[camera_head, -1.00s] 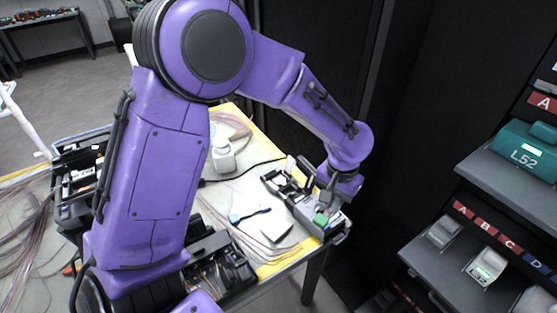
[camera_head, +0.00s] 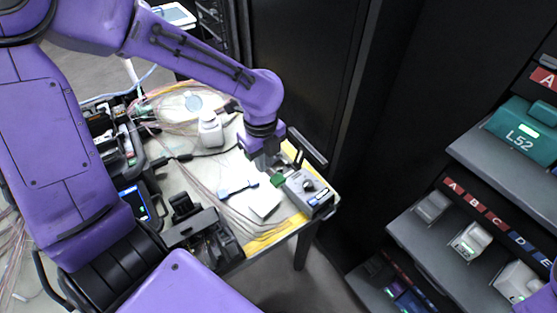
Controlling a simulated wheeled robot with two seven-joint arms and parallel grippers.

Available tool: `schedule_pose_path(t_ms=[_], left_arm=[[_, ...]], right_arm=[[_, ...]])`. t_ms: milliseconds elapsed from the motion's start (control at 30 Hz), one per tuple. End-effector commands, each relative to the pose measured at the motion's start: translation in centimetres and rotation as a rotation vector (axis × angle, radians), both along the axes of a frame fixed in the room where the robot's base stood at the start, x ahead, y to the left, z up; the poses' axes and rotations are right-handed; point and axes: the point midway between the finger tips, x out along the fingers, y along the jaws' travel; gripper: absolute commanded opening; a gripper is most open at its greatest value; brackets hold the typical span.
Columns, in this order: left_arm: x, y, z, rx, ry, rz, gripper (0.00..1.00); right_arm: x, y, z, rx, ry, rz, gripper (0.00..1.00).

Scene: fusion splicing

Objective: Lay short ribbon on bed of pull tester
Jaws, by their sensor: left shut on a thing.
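The pull tester is most likely the grey device (camera_head: 304,200) with a dark round part on top, at the right corner of the table. A dark bar (camera_head: 307,150) stands out behind it. My left gripper (camera_head: 271,173) points down just left of the device. A small green piece (camera_head: 277,181) shows at its fingertips, and the gripper is shut on it. I cannot make out the short ribbon; it is too thin or hidden. The bed of the tester is not clearly visible. My right gripper is out of view.
A white box-like pad (camera_head: 265,204) and a blue-handled tool (camera_head: 238,188) lie left of the device. A white bottle (camera_head: 210,130) stands behind. Black equipment (camera_head: 203,232) is at the front. The yellow-taped table edge (camera_head: 265,240) is close; shelves (camera_head: 480,220) stand right.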

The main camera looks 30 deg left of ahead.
Motion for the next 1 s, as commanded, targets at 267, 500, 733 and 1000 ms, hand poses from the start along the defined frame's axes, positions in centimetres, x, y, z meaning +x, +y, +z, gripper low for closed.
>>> schedule_pose_path(t_ms=[267, 500, 733, 1000], left_arm=[[7.4, 2.6, -3.4, -0.001, 0.003, 0.004, 0.0], [11.2, 3.9, -8.2, 0.0, 0.002, 0.003, 0.0], [12.3, 4.2, -11.1, 0.0, 0.005, 0.001, 0.0], [12.4, 4.2, -12.7, 0.0, -0.001, 0.001, 0.0]], right_arm=[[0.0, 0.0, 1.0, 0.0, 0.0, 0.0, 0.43], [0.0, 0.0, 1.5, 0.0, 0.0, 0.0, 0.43], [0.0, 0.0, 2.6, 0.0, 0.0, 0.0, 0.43], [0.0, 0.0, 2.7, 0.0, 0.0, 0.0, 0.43]])
